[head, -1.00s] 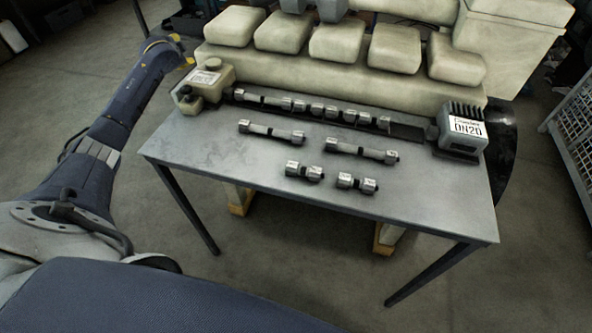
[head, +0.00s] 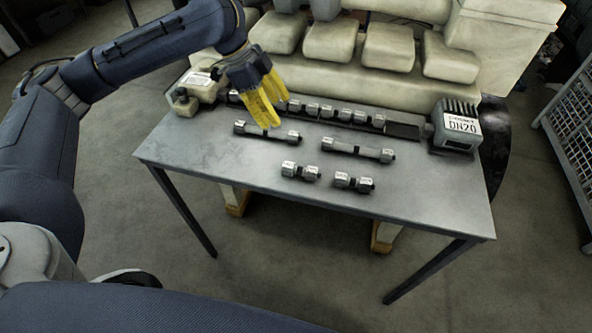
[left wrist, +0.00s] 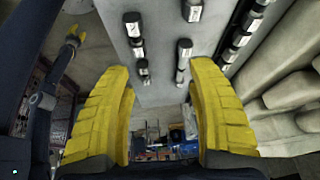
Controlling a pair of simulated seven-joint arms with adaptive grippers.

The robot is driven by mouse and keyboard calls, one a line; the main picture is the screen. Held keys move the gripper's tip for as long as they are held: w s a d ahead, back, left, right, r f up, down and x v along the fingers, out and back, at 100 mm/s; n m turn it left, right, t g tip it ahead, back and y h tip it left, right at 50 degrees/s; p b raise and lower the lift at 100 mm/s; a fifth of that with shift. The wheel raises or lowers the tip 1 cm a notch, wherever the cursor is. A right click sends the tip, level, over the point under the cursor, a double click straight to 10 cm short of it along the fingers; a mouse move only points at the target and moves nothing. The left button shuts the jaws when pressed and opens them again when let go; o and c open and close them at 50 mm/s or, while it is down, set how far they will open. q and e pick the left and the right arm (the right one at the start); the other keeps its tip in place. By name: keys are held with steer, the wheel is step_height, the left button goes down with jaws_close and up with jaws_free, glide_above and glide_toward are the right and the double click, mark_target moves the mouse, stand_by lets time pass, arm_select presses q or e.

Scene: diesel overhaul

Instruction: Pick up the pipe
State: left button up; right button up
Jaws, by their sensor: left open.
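Two longer metal pipes lie on the table, one at left (head: 267,132) and one at right (head: 357,150). Two shorter pieces, left (head: 300,171) and right (head: 353,182), lie in front of them. Which one is the task's pipe cannot be told. My left gripper (head: 272,106) is open and empty, above the back left of the table, close to the left longer pipe in the picture. Its spread yellow fingers also show in the left wrist view (left wrist: 160,72), with pipes beyond them. My right gripper (left wrist: 75,33) appears small at the upper left there.
A rail with a row of metal fittings (head: 328,111) runs along the table's back. A large cream engine (head: 345,75) stands behind. The table's front (head: 420,205) is clear.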

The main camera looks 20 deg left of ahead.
arm_select(q)
steer(key=s+g, duration=0.1)
steer(key=s, duration=0.3)
glide_above(298, 168)
steer(key=a, duration=0.2)
steer(key=shift+m, duration=0.3)
step_height(298, 168, down, 10)
steer(key=shift+f, duration=0.25)
steer(key=shift+x, duration=3.15)
steer(key=shift+s+a, duration=0.1)
steer(key=shift+a, duration=0.1)
jaws_close()
